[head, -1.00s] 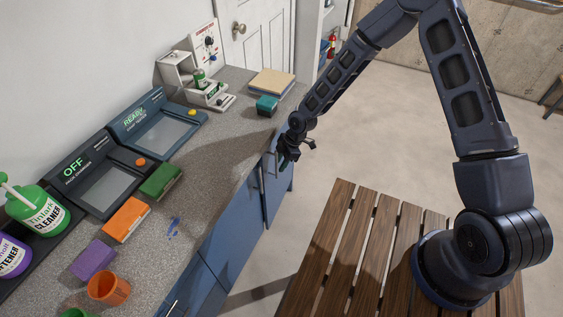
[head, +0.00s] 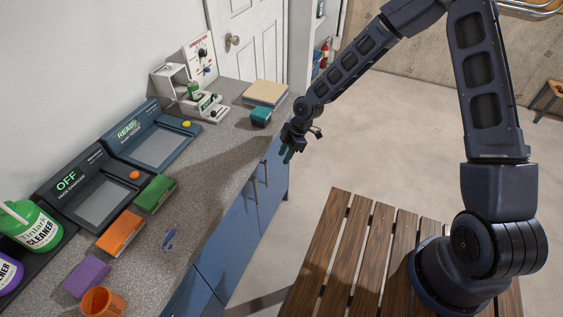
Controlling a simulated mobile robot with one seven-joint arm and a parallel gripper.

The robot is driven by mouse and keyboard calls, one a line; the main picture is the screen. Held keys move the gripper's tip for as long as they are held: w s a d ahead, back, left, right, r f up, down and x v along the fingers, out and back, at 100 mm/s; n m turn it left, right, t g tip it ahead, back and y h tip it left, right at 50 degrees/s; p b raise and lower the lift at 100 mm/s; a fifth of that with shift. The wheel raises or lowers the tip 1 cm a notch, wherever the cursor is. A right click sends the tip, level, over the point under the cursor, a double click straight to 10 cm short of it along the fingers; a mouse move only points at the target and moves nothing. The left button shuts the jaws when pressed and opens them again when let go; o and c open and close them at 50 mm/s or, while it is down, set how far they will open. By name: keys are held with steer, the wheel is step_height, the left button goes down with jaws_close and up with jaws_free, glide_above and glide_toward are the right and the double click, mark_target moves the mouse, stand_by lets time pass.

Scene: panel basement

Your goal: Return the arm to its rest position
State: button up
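My gripper (head: 287,155) hangs at the end of my raised, bent arm, beside the counter's front edge and above the blue cabinet side. It points down. The fingers are small and dark here, and I cannot tell how far apart they are. No object shows between them. My arm rises from its base on the slatted wooden platform (head: 347,262) at the right and folds over at the top of the picture.
Blue cabinets (head: 232,232) stand below.

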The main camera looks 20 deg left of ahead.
steer(key=shift+w+d+r, duration=0.15)
steer(key=shift+d+r, duration=0.05)
steer(key=shift+r, duration=0.35)
steer(key=w+d+r+m+t+h, duration=0.1)
steer(key=w+d+r+m+t, duration=0.2)
steer(key=w+d+r+m, duration=0.7)
steer(key=w+d+r+m+t+h, duration=0.15)
steer(key=w+d+r, duration=0.35)
steer(key=d+r, duration=1.1)
steer(key=s+d+r+m+t, duration=0.1)
steer(key=s+d+r+m, duration=0.15)
steer(key=d, duration=0.45)
steer(key=s+d+r+m+h, duration=0.1)
steer(key=d+r+m, duration=0.2)
steer(key=d, duration=0.3)
steer(key=s+d+r+m+t, duration=0.1)
steer(key=s+d+r+m, duration=0.15)
steer(key=d, duration=0.45)
steer(key=s+d+r+m, duration=0.2)
steer(key=s+d+m, duration=0.1)
steer(key=s+d, duration=0.2)
steer(key=s+d+r+m+t, duration=0.1)
steer(key=s+d+r+m, duration=0.2)
steer(key=s+d+m, duration=0.1)
steer(key=s+d, duration=0.1)
steer(key=s, duration=0.1)
steer(key=shift+s+r, duration=0.35)
steer(key=shift+s, duration=0.05)
steer(key=shift+o, duration=0.5)
